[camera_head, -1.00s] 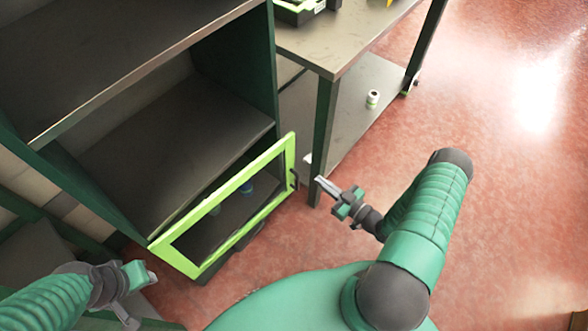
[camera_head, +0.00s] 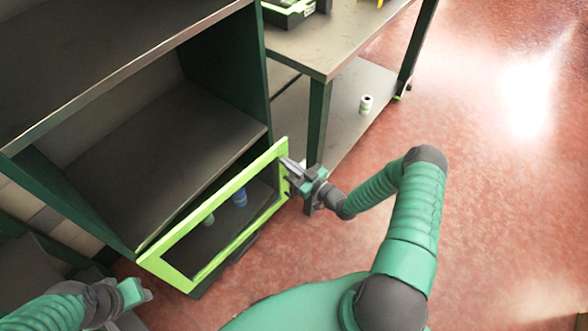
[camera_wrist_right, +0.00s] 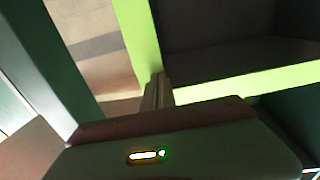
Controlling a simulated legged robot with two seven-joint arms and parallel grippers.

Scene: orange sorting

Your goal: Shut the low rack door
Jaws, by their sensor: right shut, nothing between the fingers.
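The low rack door (camera_head: 222,212) is a bright green frame with a see-through middle at the bottom of the dark rack. It stands tilted outward, partly open. Its green frame also shows in the right wrist view (camera_wrist_right: 240,84). My right gripper (camera_head: 286,163) is shut and empty, its fingertips at the door's upper right corner; in the right wrist view the fingers (camera_wrist_right: 158,92) overlap the green frame. I cannot tell whether they touch it. My left gripper (camera_head: 137,296) is at the lower left, away from the door; its fingers are not clear.
The dark rack (camera_head: 262,75) has open shelves above the door. A blue item (camera_head: 240,197) and a green one (camera_head: 209,219) show through the door. A table (camera_head: 330,55) stands to the right, with a small white container (camera_head: 366,103) on its lower shelf. The red floor at right is clear.

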